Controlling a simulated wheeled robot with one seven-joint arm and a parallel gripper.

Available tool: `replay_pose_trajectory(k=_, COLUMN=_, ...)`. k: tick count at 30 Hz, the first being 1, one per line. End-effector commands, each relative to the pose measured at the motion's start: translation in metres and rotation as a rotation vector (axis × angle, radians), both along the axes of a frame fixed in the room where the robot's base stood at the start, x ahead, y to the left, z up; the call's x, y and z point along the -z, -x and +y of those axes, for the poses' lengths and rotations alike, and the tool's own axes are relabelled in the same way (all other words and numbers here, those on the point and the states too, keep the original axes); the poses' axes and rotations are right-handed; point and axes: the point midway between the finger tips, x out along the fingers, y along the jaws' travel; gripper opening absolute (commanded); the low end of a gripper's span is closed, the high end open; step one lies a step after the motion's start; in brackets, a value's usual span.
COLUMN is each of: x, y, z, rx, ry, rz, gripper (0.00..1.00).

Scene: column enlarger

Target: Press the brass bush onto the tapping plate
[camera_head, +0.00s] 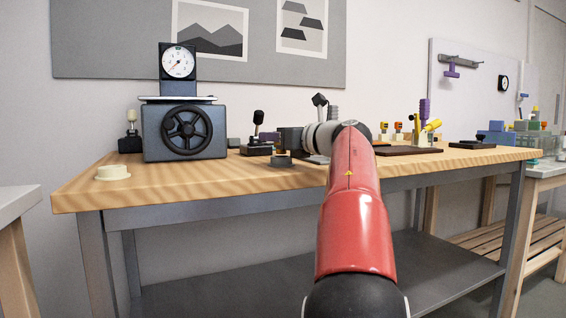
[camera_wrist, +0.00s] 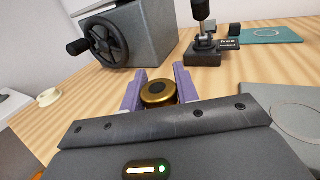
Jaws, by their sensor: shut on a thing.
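The brass bush (camera_wrist: 158,94) is a short round gold piece with a dark centre, seen in the wrist view. My gripper (camera_wrist: 157,86) is shut on it, with a purple finger on each side. The bush's underside is hidden, so I cannot tell whether it touches anything below. A grey plate (camera_wrist: 284,108) with a thin circle on it lies at the right. A teal plate (camera_wrist: 266,35) with a circle lies farther back. I cannot tell which of these is the tapping plate. In the head view my arm hides the bush.
A dark box with a handwheel (camera_head: 186,132) and a dial gauge (camera_head: 178,62) stands at the left of the wooden bench (camera_head: 215,176). A black-handled lever device (camera_wrist: 204,45) stands behind my gripper. A cream disc (camera_head: 112,172) lies near the left edge. Bare wood lies between.

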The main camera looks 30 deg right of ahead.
Motion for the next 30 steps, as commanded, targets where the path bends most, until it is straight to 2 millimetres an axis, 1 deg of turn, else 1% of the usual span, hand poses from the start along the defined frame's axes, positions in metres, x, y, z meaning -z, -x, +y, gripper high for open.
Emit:
replay_pose_trajectory(k=8, x=0.001, y=0.000, z=0.000, rx=0.000, ry=0.000, rz=0.000, gripper=0.08)
replay_pose_trajectory(k=30, x=0.016, y=0.000, z=0.000, rx=0.000, ry=0.000, rz=-0.001, gripper=0.08)
